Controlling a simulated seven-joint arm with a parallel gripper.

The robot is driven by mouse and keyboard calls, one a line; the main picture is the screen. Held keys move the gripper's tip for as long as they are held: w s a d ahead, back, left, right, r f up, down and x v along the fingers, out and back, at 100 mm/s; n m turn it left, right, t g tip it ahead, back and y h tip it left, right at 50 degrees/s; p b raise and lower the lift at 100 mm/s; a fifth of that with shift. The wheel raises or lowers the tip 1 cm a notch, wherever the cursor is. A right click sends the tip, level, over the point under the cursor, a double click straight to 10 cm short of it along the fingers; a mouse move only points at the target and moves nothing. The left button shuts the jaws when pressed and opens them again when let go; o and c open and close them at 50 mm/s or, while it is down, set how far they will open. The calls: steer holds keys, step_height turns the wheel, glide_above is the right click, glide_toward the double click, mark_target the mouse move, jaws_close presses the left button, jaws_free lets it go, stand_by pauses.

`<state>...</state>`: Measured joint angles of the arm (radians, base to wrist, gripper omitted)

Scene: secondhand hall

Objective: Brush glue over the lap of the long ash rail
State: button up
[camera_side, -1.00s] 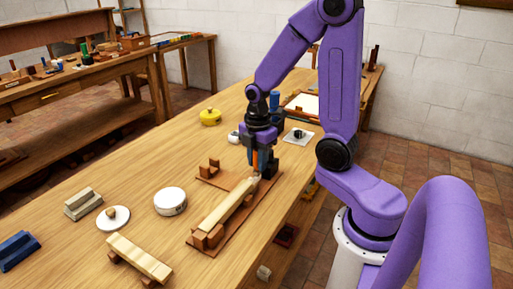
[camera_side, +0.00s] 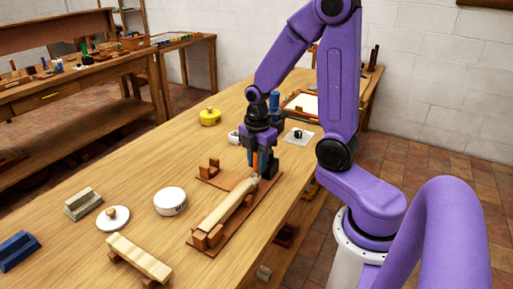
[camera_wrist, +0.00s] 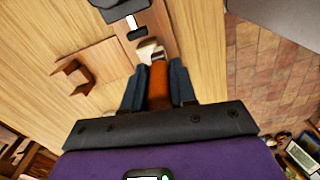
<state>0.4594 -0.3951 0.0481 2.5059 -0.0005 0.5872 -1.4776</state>
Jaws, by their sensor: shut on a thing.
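The long pale ash rail (camera_side: 226,208) lies on brown blocks over a brown board (camera_side: 262,210) on the bench. My gripper (camera_side: 262,168) is over the rail's far end, pointing down. It is shut on the orange-brown handle of a brush, and this handle (camera_wrist: 158,86) shows between the dark fingers in the wrist view. The pale brush head (camera_wrist: 150,50) is just beyond the fingertips, at or close over the rail's far end. I cannot tell whether the bristles touch the lap. The lap's surface and any glue on it are too small or hidden to judge.
A shorter pale rail (camera_side: 139,258) rests on brown blocks at the front. A white round tub (camera_side: 170,202) and a white disc with a knob (camera_side: 113,219) stand left of the board. A yellow round thing (camera_side: 210,117) is farther back. Bare bench lies between them.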

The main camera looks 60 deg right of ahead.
jaws_close()
steer(key=shift+f, duration=0.45)
stand_by(4.6)
steer(key=shift+w, duration=0.15)
steer(key=shift+w, duration=1.65)
steer(key=shift+w, duration=0.1)
steer(key=shift+s, duration=1.9)
